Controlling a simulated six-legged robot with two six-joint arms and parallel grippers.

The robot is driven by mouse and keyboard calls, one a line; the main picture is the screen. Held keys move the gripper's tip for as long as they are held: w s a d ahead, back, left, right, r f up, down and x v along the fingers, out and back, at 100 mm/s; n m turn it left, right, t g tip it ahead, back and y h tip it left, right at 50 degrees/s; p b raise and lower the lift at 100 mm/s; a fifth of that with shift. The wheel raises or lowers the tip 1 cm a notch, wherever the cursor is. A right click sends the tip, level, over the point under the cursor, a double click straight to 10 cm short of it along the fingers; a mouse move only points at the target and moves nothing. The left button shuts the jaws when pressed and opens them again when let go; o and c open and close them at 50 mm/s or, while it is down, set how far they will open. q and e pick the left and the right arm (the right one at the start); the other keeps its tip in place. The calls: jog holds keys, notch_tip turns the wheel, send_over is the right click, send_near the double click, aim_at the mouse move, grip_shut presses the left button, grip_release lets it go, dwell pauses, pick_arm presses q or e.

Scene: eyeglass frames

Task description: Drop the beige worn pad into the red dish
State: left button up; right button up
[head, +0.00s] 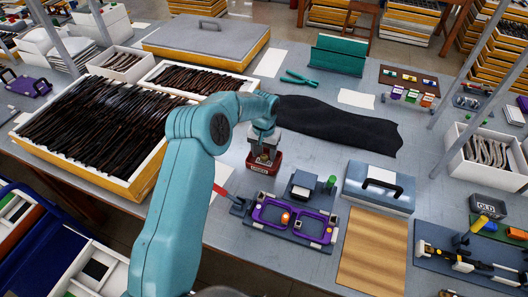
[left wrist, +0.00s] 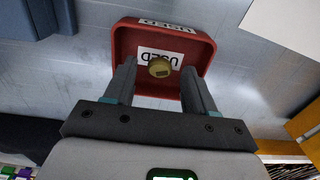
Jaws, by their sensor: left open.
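The red dish (head: 264,168) stands on the grey table under my left gripper (head: 264,150) in the head view. In the left wrist view the red dish (left wrist: 123,45) has white labels reading USED on its rim and floor. The small round beige worn pad (left wrist: 159,67) shows against the dish floor, between the two spread fingers of my left gripper (left wrist: 158,74). The gripper is open, with a gap visible beside the pad. I cannot tell whether the pad rests on the dish floor or is above it. My right gripper is not in view.
A purple eyeglass frame (head: 269,212) lies in a dark fixture in front of the dish. A black cloth (head: 340,127) lies behind, and a blue-grey case (head: 378,188) and wooden board (head: 372,250) stand to the right. A tray of dark frames (head: 95,125) is at left.

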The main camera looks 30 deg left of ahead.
aim_at(264, 157)
pick_arm(q)
notch_tip(264, 157, up, 2)
jog(key=shift+r+b, duration=0.15)
jog(key=shift+b, duration=0.5)
notch_tip(264, 157, up, 10)
jog(key=shift+b, duration=0.4)
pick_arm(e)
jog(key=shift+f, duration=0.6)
